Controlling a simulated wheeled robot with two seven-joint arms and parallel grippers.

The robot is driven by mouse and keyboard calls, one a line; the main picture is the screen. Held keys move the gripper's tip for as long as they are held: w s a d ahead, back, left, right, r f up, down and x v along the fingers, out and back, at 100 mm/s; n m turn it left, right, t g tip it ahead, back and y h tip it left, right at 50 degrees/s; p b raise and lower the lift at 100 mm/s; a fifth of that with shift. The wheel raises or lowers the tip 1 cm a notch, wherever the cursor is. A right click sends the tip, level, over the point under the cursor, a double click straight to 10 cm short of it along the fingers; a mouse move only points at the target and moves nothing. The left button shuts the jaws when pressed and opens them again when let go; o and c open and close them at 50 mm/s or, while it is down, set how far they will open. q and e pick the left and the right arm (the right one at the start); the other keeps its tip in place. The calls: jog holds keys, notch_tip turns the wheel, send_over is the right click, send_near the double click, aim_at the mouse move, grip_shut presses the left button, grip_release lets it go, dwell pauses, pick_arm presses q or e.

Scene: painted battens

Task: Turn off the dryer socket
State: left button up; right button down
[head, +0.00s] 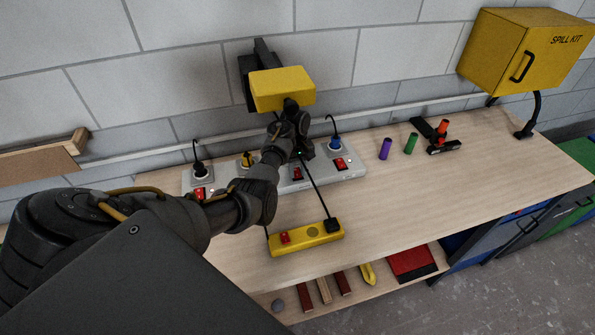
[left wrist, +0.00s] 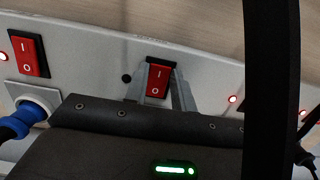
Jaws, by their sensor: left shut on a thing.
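A long grey socket strip (head: 323,176) lies along the back of the bench, with several plugs and red rocker switches. My left gripper (head: 303,152) reaches down over its middle and hides the socket there. In the left wrist view the fingers (left wrist: 160,95) stand on both sides of a red switch (left wrist: 158,80) marked I and O, shut on it. The small lamp (left wrist: 127,78) beside this switch is dark. A neighbouring switch (left wrist: 28,53), by the blue plug (left wrist: 18,122), has a lit red lamp. I cannot read which socket is the dryer's. My right gripper is not in view.
A yellow strip (head: 305,238) with a black plug (head: 333,225) lies in front, a dark cable rising from it past my gripper. A yellow spill-kit box (head: 520,50) is far right. The front right bench is clear.

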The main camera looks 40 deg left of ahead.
pick_arm(q)
jog(key=shift+a+f+g+h, duration=0.1)
jog(key=shift+f+g+h, duration=0.05)
jog(key=shift+g+h, duration=0.25)
jog(key=o, duration=0.7)
jog(key=shift+o, duration=1.4)
jog(key=shift+w+a, duration=0.1)
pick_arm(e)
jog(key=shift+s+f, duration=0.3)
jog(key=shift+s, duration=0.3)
